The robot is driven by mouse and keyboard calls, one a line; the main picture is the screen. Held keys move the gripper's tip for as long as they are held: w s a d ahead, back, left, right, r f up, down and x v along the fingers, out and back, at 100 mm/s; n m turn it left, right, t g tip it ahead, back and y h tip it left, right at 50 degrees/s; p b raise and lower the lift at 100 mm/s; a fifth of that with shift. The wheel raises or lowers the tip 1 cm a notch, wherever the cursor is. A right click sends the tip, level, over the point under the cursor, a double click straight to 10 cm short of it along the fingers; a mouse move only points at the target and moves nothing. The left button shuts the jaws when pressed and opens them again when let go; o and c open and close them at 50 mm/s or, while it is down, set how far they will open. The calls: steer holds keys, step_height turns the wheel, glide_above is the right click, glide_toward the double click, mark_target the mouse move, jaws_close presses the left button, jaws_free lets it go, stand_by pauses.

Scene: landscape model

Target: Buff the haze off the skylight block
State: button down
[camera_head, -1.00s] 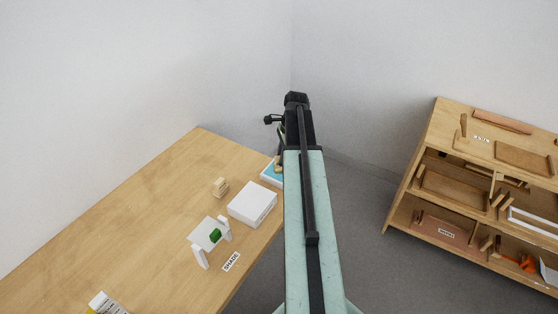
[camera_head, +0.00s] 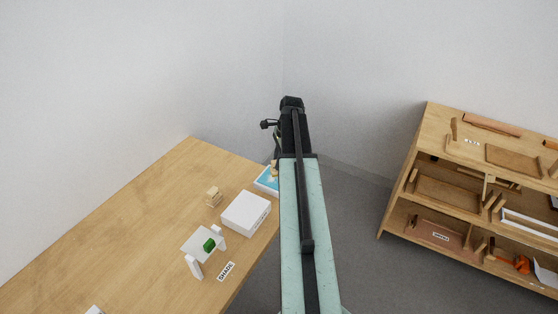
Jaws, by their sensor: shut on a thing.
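A flat block with a blue top and white edges (camera_head: 266,181) lies at the table's right edge, partly hidden by my arm; I cannot tell if it is the skylight block. A thicker plain white block (camera_head: 246,213) sits just in front of it. My gripper (camera_head: 275,161) is mostly hidden behind my arm, above the blue-topped block. It is shut on a small tan thing (camera_head: 274,169), of which only a little shows. Whether that thing touches the blue top, I cannot tell. Any haze is too small to see.
On the wooden table (camera_head: 130,225) stand a small wooden stack (camera_head: 213,197), a white stand (camera_head: 194,266) with a green piece (camera_head: 209,245), and a SHADE label (camera_head: 227,271). A wooden shelf unit (camera_head: 409,207) with trays stands at right.

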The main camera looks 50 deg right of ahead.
steer(key=shift+s+a, duration=0.3)
steer(key=shift+a, duration=0.8)
steer(key=shift+s+a, duration=0.25)
steer(key=shift+a, duration=0.8)
steer(key=shift+s+a, duration=0.3)
steer(key=shift+a, duration=0.8)
step_height(320, 180, up, 6)
steer(key=p, duration=0.6)
steer(key=shift+d+r, duration=0.1)
step_height(320, 180, up, 3)
steer(key=p, duration=0.3)
steer(key=shift+w, duration=0.1)
